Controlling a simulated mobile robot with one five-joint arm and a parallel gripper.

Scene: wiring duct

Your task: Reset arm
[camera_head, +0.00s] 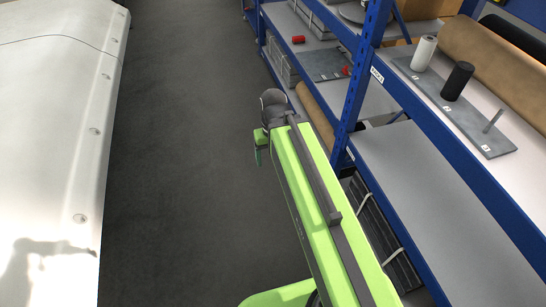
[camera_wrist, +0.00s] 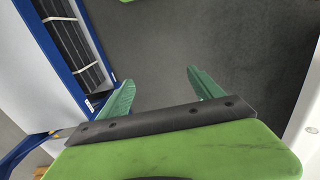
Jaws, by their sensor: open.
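My green arm (camera_head: 318,220) reaches forward along the left side of the blue shelving in the head view. At its far end my gripper (camera_head: 259,156) hangs over the dark floor, mostly hidden behind the wrist. In the wrist view the two green fingers of my gripper (camera_wrist: 160,78) stand wide apart. Only dark floor shows between them, and they hold nothing.
Blue shelving (camera_head: 358,85) runs close along the right of my arm. A white spool (camera_head: 424,53) and a black spool (camera_head: 457,81) stand on a grey board (camera_head: 484,132) there. A white panelled body (camera_head: 60,120) lines the left. The dark floor (camera_head: 185,130) between is clear.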

